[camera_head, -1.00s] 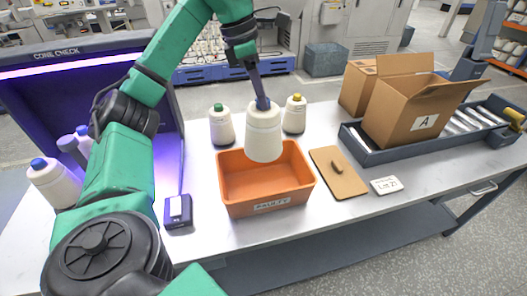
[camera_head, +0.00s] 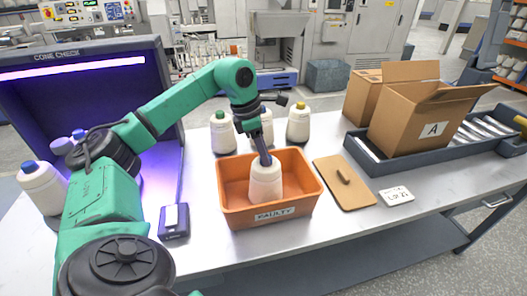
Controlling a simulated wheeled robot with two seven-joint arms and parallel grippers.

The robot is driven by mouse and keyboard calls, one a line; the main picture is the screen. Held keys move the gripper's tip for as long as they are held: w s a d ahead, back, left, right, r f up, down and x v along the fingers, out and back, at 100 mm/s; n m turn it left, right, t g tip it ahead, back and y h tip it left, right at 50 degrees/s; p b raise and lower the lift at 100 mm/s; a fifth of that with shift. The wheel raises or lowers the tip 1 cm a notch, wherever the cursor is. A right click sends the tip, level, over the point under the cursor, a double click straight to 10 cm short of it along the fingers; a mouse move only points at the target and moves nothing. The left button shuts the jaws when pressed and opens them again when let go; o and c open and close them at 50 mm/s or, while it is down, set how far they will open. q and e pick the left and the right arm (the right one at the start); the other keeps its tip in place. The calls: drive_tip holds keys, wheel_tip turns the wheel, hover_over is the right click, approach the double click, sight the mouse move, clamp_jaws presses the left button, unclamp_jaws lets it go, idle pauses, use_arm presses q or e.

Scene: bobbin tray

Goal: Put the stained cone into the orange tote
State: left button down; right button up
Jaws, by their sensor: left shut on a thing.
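The orange tote (camera_head: 236,217), labelled "FAULTY", stands on the table in the head view. My right gripper is not in view.
Cones with green (camera_head: 222,133) and yellow (camera_head: 298,123) tops stand behind the tote, another partly behind my arm. A blue-topped cone (camera_head: 41,188) stands by the lit "CONE CHECK" booth (camera_head: 90,60).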

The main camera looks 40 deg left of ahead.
use_arm(q)
drive_tip(key=shift+c, duration=2.3)
unclamp_jaws()
drive_tip(key=p+v, duration=0.1)
drive_tip(key=v, duration=1.1)
drive_tip(key=shift+w+d, duration=0.1)
